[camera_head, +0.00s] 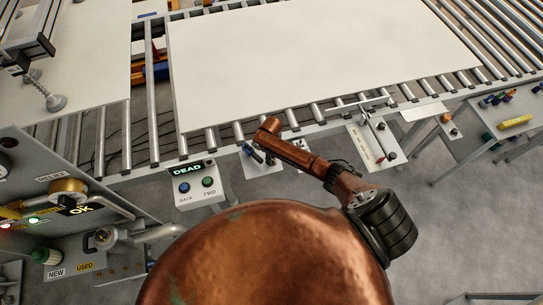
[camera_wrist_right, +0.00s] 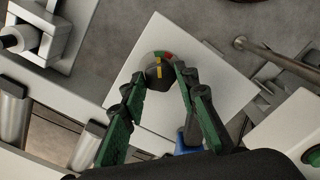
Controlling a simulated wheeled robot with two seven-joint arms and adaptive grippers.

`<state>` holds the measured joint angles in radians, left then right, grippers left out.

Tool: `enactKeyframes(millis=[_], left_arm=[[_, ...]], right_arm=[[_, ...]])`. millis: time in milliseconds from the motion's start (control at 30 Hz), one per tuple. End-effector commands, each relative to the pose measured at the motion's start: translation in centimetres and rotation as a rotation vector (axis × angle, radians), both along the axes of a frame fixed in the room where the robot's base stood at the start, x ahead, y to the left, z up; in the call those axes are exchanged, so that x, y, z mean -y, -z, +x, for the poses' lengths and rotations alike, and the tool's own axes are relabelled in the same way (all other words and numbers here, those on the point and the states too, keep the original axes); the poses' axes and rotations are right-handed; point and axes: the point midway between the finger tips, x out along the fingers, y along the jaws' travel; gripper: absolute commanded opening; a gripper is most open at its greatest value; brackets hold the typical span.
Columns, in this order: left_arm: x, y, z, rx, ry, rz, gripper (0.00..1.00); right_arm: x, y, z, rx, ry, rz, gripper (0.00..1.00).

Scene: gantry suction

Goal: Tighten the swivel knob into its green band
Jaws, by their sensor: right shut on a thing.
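The swivel knob (camera_wrist_right: 157,74) is dark with a yellow mark, on a white plate (camera_wrist_right: 215,88) in the right wrist view. Behind it is a dial with a green part and a red part (camera_wrist_right: 169,56). The yellow mark points to the top of the picture, near where the colours meet; its exact place is hard to tell. My right gripper (camera_wrist_right: 159,82) is shut on the knob, one green finger on each side. In the head view my right gripper (camera_head: 257,153) is small and dark over the plate, hiding the knob. My left gripper is not in view.
A roller conveyor with a large white sheet (camera_head: 320,55) lies behind. A box with blue and green buttons (camera_head: 197,189), reading DEAD, stands left of the plate. A lever plate (camera_head: 367,143) is at right. A pipe panel (camera_head: 60,215) stands at far left.

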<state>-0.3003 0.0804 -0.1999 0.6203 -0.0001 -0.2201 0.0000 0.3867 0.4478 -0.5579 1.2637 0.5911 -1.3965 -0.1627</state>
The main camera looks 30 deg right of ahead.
Motion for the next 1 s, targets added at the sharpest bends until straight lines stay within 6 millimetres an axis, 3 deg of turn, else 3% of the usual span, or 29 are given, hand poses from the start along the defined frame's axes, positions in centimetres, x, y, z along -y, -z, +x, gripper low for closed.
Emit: enactKeyframes(millis=[200,233,467,800,1000], left_arm=[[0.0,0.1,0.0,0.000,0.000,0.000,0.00],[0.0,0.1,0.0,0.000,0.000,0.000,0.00],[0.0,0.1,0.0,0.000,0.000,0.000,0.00],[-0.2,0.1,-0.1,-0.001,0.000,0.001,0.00],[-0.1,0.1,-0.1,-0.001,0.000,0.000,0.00]], right_arm=[[0.0,0.0,0.1,0.003,0.002,-0.001,0.04],[0.0,0.0,0.1,0.003,0.001,0.001,0.29],[0.0,0.0,0.1,0.002,0.000,0.000,0.45],[0.0,-0.3,0.1,0.002,0.000,0.000,0.46],[0.1,-3.0,0.2,0.006,-0.001,0.000,0.46]])
